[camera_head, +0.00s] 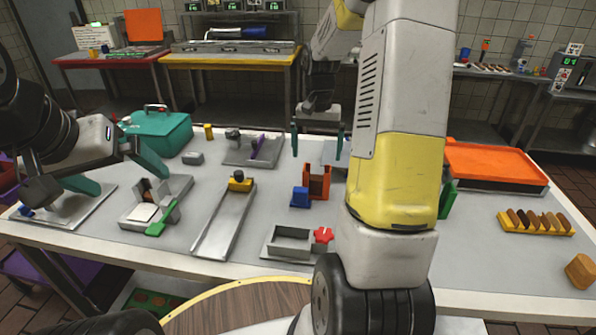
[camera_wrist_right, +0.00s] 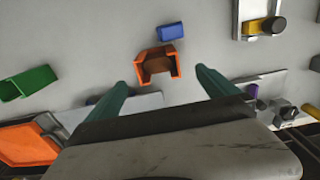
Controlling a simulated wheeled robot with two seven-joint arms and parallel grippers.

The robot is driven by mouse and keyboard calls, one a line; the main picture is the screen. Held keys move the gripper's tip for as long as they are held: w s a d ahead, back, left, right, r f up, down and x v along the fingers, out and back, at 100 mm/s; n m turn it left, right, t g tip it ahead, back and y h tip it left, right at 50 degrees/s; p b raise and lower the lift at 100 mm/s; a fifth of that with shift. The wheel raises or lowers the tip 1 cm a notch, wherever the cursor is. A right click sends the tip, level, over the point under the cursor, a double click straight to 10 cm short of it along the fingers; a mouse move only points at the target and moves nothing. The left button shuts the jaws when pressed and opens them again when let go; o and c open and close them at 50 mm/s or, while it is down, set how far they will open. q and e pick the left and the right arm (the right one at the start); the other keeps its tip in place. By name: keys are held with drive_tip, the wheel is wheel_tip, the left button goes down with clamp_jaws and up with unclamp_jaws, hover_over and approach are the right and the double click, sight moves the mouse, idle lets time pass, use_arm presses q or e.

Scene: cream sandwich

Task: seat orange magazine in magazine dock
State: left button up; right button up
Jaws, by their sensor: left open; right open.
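The orange magazine (camera_head: 317,181), an open-sided box, stands upright on the table beside a small blue block. In the right wrist view the magazine (camera_wrist_right: 157,64) lies just beyond my fingertips, near the gap between them. My right gripper (camera_head: 318,140) is open and empty above and behind the magazine; its two teal fingers also show in the wrist view (camera_wrist_right: 162,82). My left gripper (camera_head: 116,172) is open and empty over the table's left side. I cannot tell which metal fixture is the magazine dock; a low rectangular frame (camera_head: 267,246) with a red knob stands near the front edge.
The blue block (camera_head: 300,197) is close by the magazine. A long metal channel (camera_head: 222,225) with a yellow-black end piece lies to the left. A teal box (camera_head: 163,132) is at back left, an orange tray (camera_head: 494,165) at right. My right arm hides part of the table.

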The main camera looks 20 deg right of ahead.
sight(317, 178)
drive_tip(key=f, duration=0.7)
drive_tip(key=shift+s+d+f, duration=0.15)
drive_tip(key=shift+s+f, duration=0.05)
drive_tip(key=shift+f, duration=0.1)
drive_tip(key=c, duration=1.8)
